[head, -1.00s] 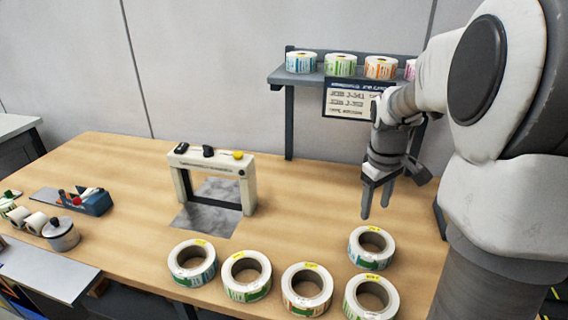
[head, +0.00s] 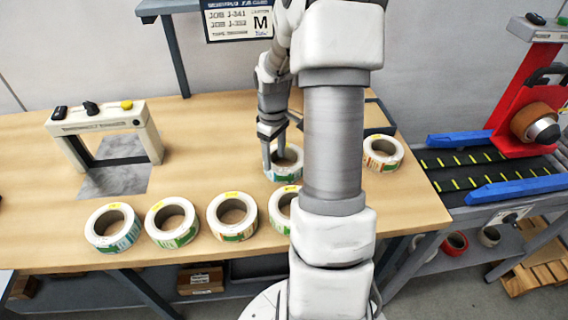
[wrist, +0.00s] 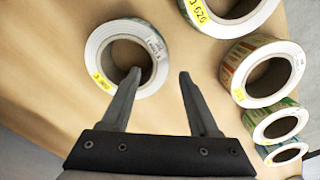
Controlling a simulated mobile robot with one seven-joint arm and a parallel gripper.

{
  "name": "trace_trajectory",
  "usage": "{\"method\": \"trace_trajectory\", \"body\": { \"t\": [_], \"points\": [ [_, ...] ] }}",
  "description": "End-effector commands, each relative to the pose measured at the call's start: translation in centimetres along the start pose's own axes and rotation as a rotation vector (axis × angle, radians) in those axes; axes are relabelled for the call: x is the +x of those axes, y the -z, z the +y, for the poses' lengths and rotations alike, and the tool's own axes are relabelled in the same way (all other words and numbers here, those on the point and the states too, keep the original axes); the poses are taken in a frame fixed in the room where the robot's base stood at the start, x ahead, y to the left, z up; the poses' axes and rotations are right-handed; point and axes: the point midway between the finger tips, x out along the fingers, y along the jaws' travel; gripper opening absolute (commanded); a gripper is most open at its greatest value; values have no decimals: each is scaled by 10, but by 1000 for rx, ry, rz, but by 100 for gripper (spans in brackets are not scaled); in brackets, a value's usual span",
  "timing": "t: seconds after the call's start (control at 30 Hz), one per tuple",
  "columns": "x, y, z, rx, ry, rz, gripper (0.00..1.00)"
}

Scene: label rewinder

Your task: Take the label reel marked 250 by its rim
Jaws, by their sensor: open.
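Several white label reels with yellow tags lie flat on the wooden table. One reel (head: 291,172) is right by my gripper (head: 275,162) in the head view. It fills the upper left of the wrist view (wrist: 96,50). In the wrist view my gripper (wrist: 160,74) is open and empty. Its left finger overlaps this reel's hole and its right finger is outside the rim, so the rim's near right side lies between them. Whether the fingertips reach down beside the rim is unclear. The tag numbers are too small or tilted to read surely, so I cannot tell which is 250.
A front row of reels (head: 232,216) stands close by, its right end partly hidden by my arm. Another reel (head: 383,153) lies right of my arm. A cream frame (head: 105,130) stands at left. A conveyor with blue rails (head: 515,188) is at right.

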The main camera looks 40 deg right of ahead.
Motion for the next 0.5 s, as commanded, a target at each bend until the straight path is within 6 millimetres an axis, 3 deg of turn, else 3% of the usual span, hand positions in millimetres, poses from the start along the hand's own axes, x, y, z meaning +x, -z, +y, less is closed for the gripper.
{"method": "trace_trajectory", "body": {
  "t": [0.17, 0.5],
  "points": [
    [12, 0, 0, -1, 1, -1, 61],
    [56, 1, -1, -1, 0, -1, 61]
  ]
}}
